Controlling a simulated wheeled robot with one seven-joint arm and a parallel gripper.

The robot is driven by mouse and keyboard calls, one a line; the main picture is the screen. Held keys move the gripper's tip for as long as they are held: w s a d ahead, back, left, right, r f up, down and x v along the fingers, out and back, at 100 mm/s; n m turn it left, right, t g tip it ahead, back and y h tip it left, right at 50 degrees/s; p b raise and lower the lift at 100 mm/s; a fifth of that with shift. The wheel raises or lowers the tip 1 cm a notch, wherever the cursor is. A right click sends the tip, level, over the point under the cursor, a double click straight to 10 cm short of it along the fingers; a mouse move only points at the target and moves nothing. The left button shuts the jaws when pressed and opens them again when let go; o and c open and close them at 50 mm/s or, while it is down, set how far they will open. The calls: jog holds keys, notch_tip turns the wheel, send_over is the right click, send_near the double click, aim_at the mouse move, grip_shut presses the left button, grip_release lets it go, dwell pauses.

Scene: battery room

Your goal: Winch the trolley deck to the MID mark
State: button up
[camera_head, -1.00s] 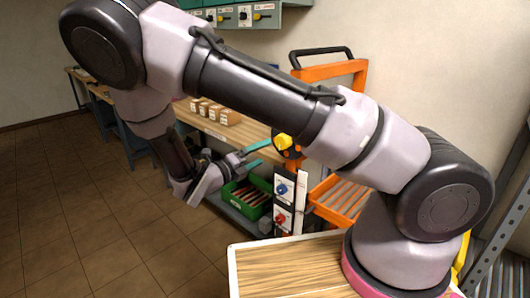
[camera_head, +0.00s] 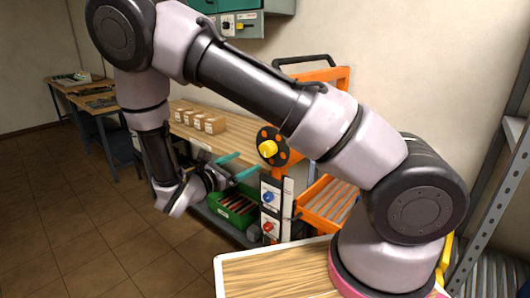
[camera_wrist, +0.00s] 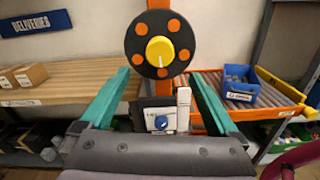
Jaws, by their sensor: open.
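The orange trolley (camera_head: 338,78) has a black winch disc (camera_head: 284,137) with orange dots and a yellow knob (camera_head: 267,149) at its centre. The disc (camera_wrist: 137,44) and the knob (camera_wrist: 158,50) face me in the wrist view. My gripper (camera_head: 247,163) is open and empty, left of and slightly below the disc. In the wrist view its teal fingers (camera_wrist: 160,76) are spread below the disc, one to each side. The roller deck (camera_head: 318,213) sits low on the trolley. A pale upright strip (camera_head: 288,198) stands beside it; any MID mark is too small to read.
Below the disc is a panel with a blue knob (camera_head: 268,196) and a red knob (camera_head: 268,227). A blue bin (camera_wrist: 238,84) sits on the rollers. A wooden bench (camera_head: 238,144) carries small boxes; a green crate (camera_head: 234,210) is beneath. Floor at left is clear.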

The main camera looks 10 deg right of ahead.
aim_at(265, 151)
jog(key=x, duration=1)
jog(key=shift+w+d, duration=0.25)
jog(key=shift+d, duration=0.05)
jog(key=c, duration=1.4)
